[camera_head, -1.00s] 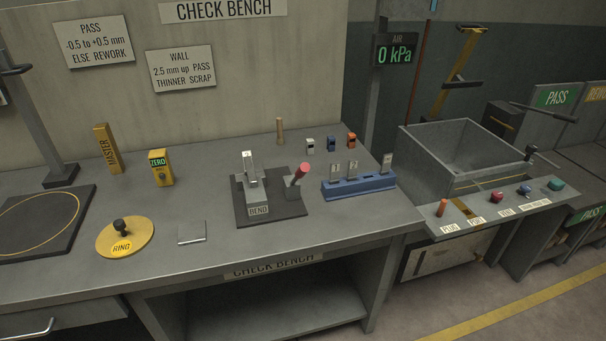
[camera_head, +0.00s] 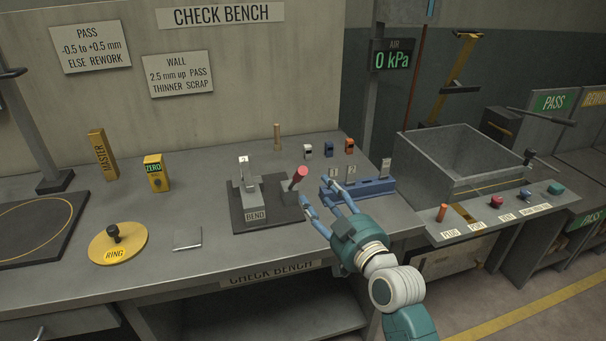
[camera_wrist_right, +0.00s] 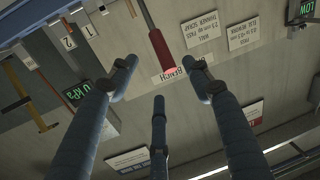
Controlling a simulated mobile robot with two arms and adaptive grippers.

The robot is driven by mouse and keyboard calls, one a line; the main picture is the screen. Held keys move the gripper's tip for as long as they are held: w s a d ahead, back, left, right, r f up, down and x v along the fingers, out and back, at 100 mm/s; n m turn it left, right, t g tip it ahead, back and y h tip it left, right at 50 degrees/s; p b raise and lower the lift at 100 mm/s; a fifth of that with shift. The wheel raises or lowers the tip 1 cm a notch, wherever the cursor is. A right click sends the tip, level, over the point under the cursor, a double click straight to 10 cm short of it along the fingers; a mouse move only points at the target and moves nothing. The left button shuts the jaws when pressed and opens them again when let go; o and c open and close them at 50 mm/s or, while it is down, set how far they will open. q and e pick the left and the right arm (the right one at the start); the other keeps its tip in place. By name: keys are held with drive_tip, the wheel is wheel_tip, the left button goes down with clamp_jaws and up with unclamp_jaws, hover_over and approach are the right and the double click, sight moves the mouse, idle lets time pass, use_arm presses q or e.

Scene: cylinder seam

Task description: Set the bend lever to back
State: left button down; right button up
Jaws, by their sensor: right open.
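The bend lever (camera_head: 298,178) has a red grip on a grey stem and leans up to the right. It stands at the right of the dark BEND base (camera_head: 280,213), next to a grey clamp-like fixture (camera_head: 247,185). My right gripper (camera_head: 318,190) is open just right of the lever, fingers pointing at it, with no visible contact. In the right wrist view the red lever grip (camera_wrist_right: 161,48) appears beyond and between the spread fingertips (camera_wrist_right: 159,72). The jaws hold nothing. My left gripper is out of view.
A blue rack (camera_head: 365,188) with numbered grey tags stands close behind my right fingers. Small coloured blocks (camera_head: 329,149) and a wooden peg (camera_head: 277,137) are at the back. A yellow RING disc (camera_head: 130,243) lies left.

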sight(303, 172)
drive_tip(key=x, duration=0.5)
drive_tip(key=p+x, duration=0.1)
drive_tip(key=x, duration=0.4)
drive_tip(key=shift+w+a+r, duration=0.15)
drive_tip(key=shift+w+r, duration=0.1)
drive_tip(key=shift+w, duration=0.1)
clamp_jaws()
drive_tip(key=shift+r, duration=0.1)
